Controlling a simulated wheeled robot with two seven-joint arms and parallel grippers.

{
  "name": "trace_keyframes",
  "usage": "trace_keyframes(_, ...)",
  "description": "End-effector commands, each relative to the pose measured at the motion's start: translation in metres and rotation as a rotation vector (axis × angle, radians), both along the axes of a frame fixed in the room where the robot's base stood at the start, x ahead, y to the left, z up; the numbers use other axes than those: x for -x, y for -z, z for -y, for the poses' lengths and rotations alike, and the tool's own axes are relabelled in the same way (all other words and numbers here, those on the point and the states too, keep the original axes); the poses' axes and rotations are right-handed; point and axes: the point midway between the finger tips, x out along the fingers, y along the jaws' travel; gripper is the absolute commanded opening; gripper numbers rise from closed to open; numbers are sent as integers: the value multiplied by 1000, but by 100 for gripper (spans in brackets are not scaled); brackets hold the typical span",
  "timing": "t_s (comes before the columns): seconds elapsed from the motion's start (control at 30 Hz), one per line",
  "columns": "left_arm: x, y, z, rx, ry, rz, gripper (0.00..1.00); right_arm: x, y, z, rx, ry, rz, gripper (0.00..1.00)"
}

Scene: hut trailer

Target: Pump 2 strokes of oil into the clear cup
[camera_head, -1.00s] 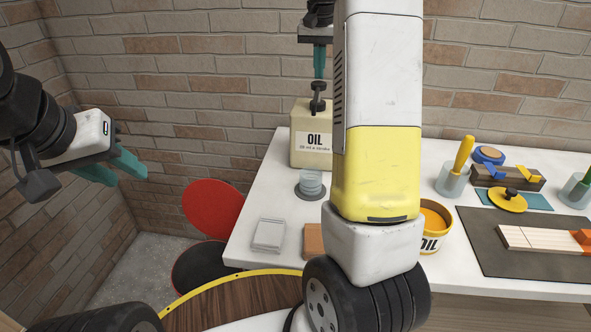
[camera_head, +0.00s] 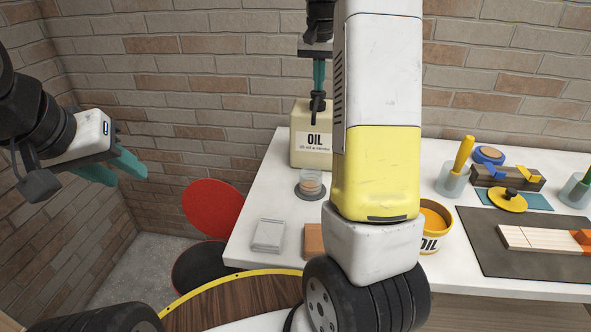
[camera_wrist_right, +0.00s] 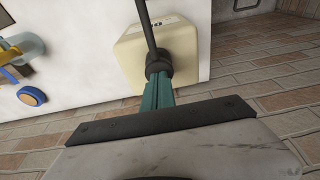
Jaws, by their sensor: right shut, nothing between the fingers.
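The cream oil can (camera_head: 313,157) stands at the back of the white table, with a dark pump head (camera_head: 317,106) on top. It also shows in the right wrist view (camera_wrist_right: 185,60). My right gripper (camera_head: 318,88) is shut and empty, pointing down with its teal fingertips against the pump head, which sits low near the can's top. In the right wrist view the fingers (camera_wrist_right: 158,90) meet the dark pump. The clear cup (camera_head: 311,183) stands on a dark round pad in front of the can and holds some amber liquid. My left gripper (camera_head: 132,173) is open and empty, off to the left.
A yellow oil tin (camera_head: 436,222), a grey mat (camera_head: 485,235) with a wooden block, and a yellow-handled brush in a cup (camera_head: 455,178) are on the right. A light pad (camera_head: 269,235) lies front left. A red stool (camera_head: 211,208) stands left of the table.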

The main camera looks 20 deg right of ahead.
Motion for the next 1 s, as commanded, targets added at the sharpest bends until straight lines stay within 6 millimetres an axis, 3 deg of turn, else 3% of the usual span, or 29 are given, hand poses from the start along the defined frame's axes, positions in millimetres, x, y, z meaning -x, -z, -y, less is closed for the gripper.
trace_keyframes(0.37,0,0,0,0,0,0,36,0,2,0,-1,0,-3,0)
trace_keyframes(1.0,0,0,0,0,0,0,36,0,-36,0,0,-1,0,0)
